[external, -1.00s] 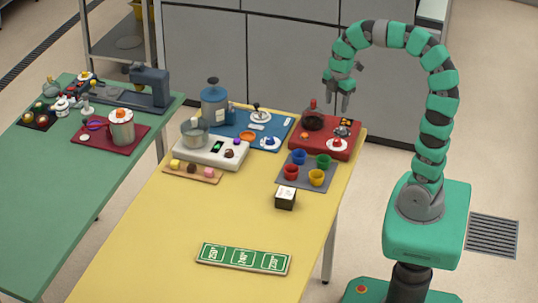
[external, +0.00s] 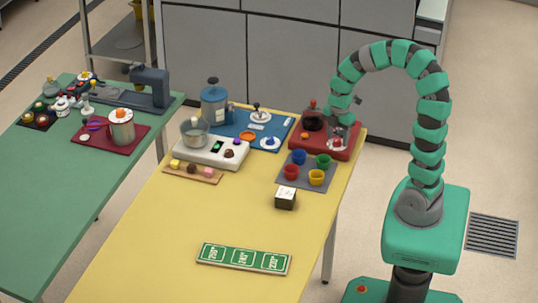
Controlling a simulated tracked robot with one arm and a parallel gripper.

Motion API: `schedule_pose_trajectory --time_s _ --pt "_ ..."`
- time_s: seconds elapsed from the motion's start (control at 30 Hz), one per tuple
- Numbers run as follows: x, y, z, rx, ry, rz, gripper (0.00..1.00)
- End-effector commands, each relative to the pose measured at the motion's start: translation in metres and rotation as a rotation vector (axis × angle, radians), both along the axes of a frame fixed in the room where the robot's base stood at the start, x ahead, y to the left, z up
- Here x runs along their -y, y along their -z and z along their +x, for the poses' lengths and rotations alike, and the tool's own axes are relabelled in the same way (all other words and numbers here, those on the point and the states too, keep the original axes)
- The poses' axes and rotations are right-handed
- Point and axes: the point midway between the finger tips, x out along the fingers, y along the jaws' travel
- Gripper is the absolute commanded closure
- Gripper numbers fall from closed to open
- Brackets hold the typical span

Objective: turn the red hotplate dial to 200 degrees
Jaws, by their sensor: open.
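The red hotplate (external: 299,141) stands at the far right corner of the yellow table. A dark round pot with a red knob (external: 313,119) sits on its left part. The dial (external: 337,144) is a pale disc with a red knob at the hotplate's front right. My gripper (external: 338,131) is open and points down just above and behind the dial; its fingers overlap the dial area, and I cannot tell whether they touch the knob. The dial's markings are too small to read.
A grey mat (external: 285,181) with several coloured cups lies in front of the hotplate. A blue board (external: 241,121) with a kettle-like pot stands left of it. A green number sign (external: 243,258) lies near the front. The middle of the yellow table (external: 190,225) is clear.

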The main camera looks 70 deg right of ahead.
Motion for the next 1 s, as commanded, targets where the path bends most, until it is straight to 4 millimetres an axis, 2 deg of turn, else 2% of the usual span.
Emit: schedule_pose_trajectory --time_s 0.1,0.4,0.43,0.57,0.6,1.0 --pt "0.0001 0.0072 -0.0003 -0.001 0.001 0.0 0.48" --pt "0.0003 0.0085 0.0004 0.003 0.001 -0.001 0.48" --pt "0.0003 0.0085 0.0005 0.003 0.001 -0.001 0.51" --pt "0.0004 0.0084 0.0005 0.003 0.001 -0.001 0.87" --pt "0.0004 0.0084 0.0005 0.003 0.001 -0.001 0.92" --pt "0.0005 0.0075 0.0007 0.004 0.06 -0.002 0.91"
